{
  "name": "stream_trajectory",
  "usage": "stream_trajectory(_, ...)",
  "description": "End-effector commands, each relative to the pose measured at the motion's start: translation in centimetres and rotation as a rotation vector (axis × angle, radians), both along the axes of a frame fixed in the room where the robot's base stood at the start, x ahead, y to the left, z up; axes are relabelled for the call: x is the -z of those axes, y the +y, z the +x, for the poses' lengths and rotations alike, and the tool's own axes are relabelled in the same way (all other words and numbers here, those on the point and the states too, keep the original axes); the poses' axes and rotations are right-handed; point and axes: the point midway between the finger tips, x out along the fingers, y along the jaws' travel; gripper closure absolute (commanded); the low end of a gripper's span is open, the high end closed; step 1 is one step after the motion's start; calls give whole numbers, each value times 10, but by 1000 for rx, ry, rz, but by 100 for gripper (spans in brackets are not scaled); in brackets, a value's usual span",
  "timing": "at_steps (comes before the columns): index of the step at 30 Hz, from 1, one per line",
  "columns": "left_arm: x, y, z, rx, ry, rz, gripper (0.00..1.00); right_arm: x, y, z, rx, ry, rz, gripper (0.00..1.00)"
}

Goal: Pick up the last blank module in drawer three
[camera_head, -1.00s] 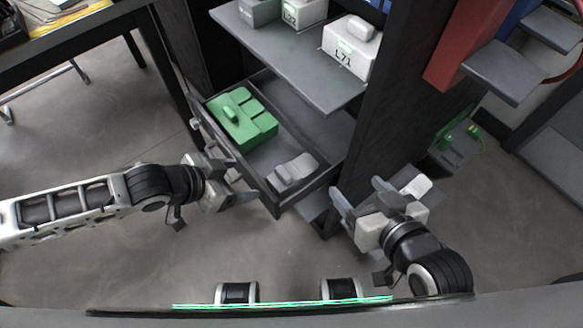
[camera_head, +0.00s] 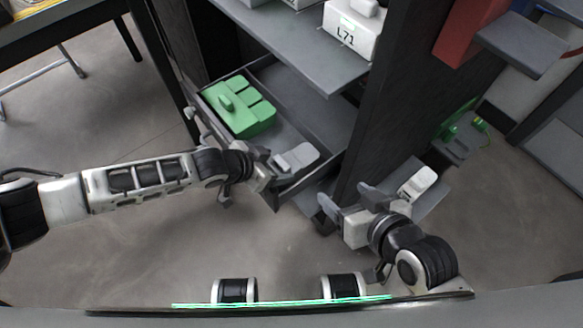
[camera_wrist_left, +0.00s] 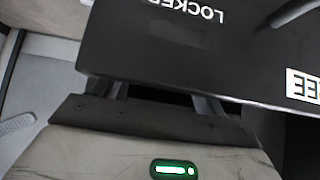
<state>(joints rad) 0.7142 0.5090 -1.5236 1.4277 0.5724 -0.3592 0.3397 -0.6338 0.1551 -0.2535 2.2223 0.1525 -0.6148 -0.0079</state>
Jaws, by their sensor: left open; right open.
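A single light grey module (camera_head: 297,157) lies in the near right part of the open drawer (camera_head: 332,160) in the head view. Several green modules (camera_head: 240,105) sit together at the drawer's left. My left gripper (camera_head: 283,172) is open at the drawer's front edge, next to the grey module and partly overlapping it in view. I cannot tell whether they touch. In the left wrist view the dark drawer front (camera_wrist_left: 190,60) covers the fingertips, and the module is not visible. My right gripper (camera_head: 342,203) is open to the right of the drawer, below the cabinet side.
A grey shelf (camera_head: 290,50) with a white box marked L71 (camera_head: 352,32) overhangs the drawer's rear. The dark cabinet side panel (camera_head: 395,95) stands at the right. The drawer front bears an upside-down LOCKED marking (camera_wrist_left: 187,10) and a partly cropped label (camera_wrist_left: 304,86). Open floor lies in front.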

Motion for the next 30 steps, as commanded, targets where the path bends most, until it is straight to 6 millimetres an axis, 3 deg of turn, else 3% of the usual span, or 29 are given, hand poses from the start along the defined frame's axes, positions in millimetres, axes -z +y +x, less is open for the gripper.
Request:
stream_trajectory(3,9,-7,5,-1,1,0,27,11,2,3,-9,15,-4,31)
stream_trajectory(11,9,-8,5,-1,1,0,27,12,4,3,-15,21,-2,31)
stream_trajectory(18,9,-8,5,-1,1,0,91,9,4,4,-14,14,0,31)
stream_trajectory(26,5,-8,5,-1,0,-1,91,6,4,4,-13,9,0,31)
stream_trajectory(30,-16,-8,5,0,-1,-3,91,-6,2,5,-7,-8,-2,31)
